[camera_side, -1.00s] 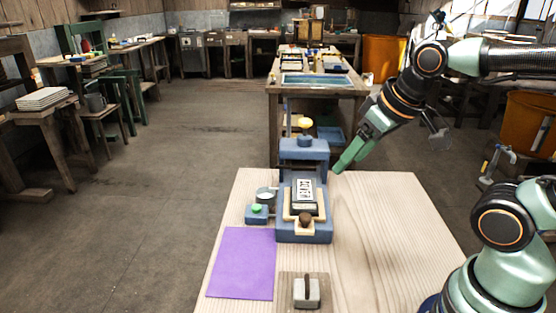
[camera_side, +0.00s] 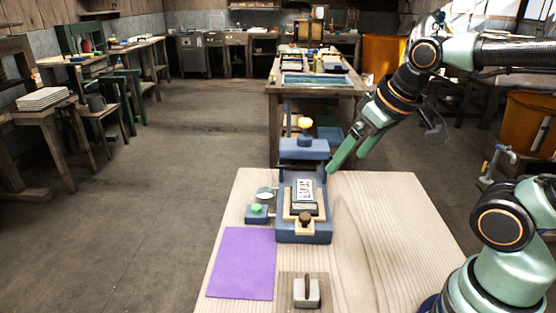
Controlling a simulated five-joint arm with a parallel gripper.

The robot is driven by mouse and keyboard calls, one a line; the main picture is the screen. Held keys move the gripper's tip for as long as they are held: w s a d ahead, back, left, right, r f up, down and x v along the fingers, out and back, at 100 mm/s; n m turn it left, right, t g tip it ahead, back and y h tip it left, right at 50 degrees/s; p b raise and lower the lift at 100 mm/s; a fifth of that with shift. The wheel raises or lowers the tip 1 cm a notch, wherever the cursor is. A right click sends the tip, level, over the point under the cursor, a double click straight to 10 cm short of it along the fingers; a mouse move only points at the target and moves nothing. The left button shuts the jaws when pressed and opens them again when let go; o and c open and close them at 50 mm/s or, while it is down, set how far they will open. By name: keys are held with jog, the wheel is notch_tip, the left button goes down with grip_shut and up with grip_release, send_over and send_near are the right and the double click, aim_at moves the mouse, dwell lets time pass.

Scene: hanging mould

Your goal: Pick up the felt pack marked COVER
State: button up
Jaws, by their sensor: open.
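A small dark block with a white lettered face (camera_side: 304,192) lies in the blue press (camera_side: 304,148) on the pale wooden table. Its lettering is too small to read surely, so I cannot tell whether it says COVER. No other lettered pack shows clearly. My gripper (camera_side: 346,163) is open and empty, its two green fingers spread and pointing down to the left. It is above the table's far edge, to the right of the press and apart from the block.
A brown knob (camera_side: 305,218) is at the front of the press. A green button box (camera_side: 257,213) and a round dish (camera_side: 265,194) are at its left. A purple sheet (camera_side: 241,263) and a handled block (camera_side: 306,291) lie nearer. The table's right side is clear.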

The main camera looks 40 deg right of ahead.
jog(key=w+d+m+g, duration=0.2)
jog(key=w+m+g, duration=0.15)
jog(key=w, duration=0.35)
jog(key=m+g, duration=0.2)
jog(key=m, duration=0.3)
send_over(304, 190)
notch_tip(304, 190, down, 5)
notch_tip(304, 190, down, 12)
jog(key=shift+d, duration=0.1)
jog(key=c, duration=1.4)
